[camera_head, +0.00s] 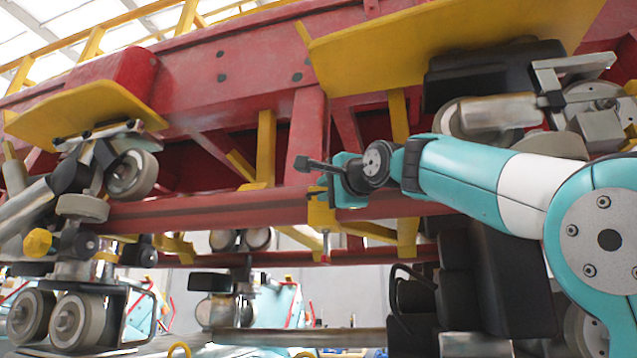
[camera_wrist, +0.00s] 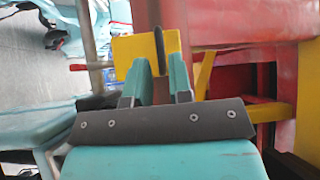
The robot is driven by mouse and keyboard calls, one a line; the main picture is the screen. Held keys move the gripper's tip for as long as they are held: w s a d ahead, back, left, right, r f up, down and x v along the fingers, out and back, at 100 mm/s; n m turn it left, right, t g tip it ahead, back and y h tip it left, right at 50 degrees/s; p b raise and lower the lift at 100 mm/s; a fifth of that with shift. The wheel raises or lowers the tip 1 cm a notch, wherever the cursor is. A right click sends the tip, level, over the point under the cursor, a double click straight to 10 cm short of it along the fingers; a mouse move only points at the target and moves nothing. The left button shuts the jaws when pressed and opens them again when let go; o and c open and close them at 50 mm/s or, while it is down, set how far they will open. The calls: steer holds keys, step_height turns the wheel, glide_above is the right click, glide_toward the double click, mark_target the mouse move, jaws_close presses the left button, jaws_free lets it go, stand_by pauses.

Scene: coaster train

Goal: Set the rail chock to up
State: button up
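The rail chock appears to be the yellow block (camera_head: 321,214) with a dark lever (camera_head: 315,165) on the lower red beam, in the middle of the head view. The lever sticks out to the left, roughly level, with a dark knob at its end. The block also shows in the wrist view (camera_wrist: 124,50), with the lever seen nearly edge-on (camera_wrist: 160,46). My gripper (camera_head: 336,180) is at the block's upper part. In the wrist view its two teal fingers (camera_wrist: 160,72) are apart, with the lever lying in line with the gap between them. I cannot tell whether they touch it.
A rod with a red tip (camera_head: 325,257) hangs under the block. The red train frame (camera_head: 220,80) runs above, with yellow braces. Wheel assemblies (camera_head: 75,315) stand at the left, dark blocks (camera_head: 500,285) at the right below my arm. Open room lies left of the lever.

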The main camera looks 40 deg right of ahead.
mark_target(318, 193)
steer(key=shift+w+d+r+p, duration=0.1)
steer(key=shift+w+p, duration=0.25)
steer(key=shift+w, duration=0.6)
steer(key=shift+w+d+r+p, duration=0.1)
steer(key=shift+w+p, duration=0.2)
steer(key=shift+w, duration=0.65)
jaws_close()
